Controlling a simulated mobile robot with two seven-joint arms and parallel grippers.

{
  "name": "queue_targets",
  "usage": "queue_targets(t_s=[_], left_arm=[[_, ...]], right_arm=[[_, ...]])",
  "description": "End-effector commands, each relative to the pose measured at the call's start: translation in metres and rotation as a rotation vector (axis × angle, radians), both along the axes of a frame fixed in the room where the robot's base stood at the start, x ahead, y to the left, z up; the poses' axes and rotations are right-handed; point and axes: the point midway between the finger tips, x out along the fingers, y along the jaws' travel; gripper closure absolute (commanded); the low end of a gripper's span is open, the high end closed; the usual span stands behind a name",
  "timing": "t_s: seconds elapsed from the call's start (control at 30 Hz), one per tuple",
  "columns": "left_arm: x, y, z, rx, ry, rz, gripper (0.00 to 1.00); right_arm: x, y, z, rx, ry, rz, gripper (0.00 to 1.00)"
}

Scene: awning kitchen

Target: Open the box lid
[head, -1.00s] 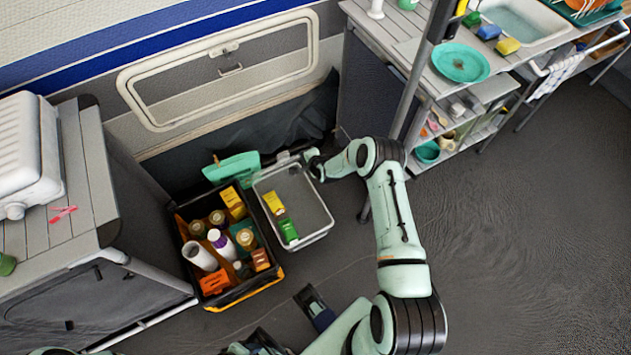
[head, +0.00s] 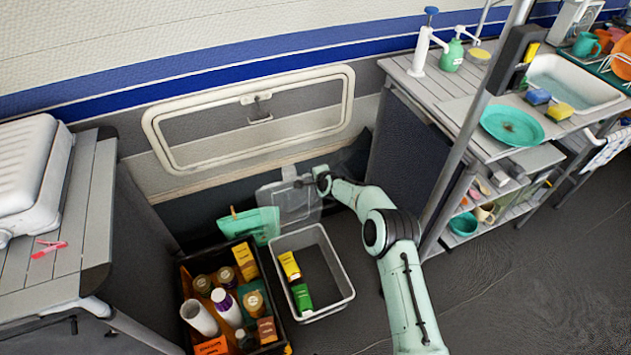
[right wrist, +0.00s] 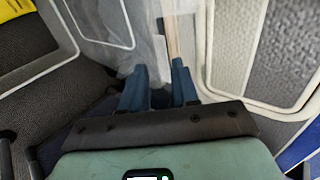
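The box (head: 345,295) is a light grey bin standing on the floor, open at the top. Its translucent grey lid (head: 292,204) stands raised, nearly upright, at the box's back edge. My right gripper (head: 303,183) is at the upper right part of the lid. In the right wrist view, the two blue fingers of my right gripper (right wrist: 159,75) are apart with a gap between them, and the translucent lid (right wrist: 100,20) lies just beyond and to their left. Whether the fingers touch the lid is unclear. My left gripper is out of view.
A yellow box (head: 289,266) and a green box (head: 302,297) lie inside the bin. A black crate (head: 187,318) of bottles and jars stands to its left, with a teal object (head: 250,226) behind. Cabinets flank both sides; the wall is close behind the lid.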

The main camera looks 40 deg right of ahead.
Motion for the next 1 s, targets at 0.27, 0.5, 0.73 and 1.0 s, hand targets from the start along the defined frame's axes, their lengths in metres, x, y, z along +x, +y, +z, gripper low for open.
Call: queue_targets(t_s=[0.27,0.5,0.73,1.0], left_arm=[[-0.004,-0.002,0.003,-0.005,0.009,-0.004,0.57],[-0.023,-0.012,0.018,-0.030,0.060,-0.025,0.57],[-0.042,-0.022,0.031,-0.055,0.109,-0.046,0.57],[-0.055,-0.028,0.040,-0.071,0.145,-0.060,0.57]], right_arm=[[-0.005,0.001,0.003,0.001,0.001,-0.001,0.70],[-0.030,0.006,0.026,0.002,0.002,-0.001,0.70],[-0.064,0.014,0.053,0.000,0.001,-0.001,0.70],[-0.095,0.022,0.077,-0.001,0.000,-0.001,0.70]])
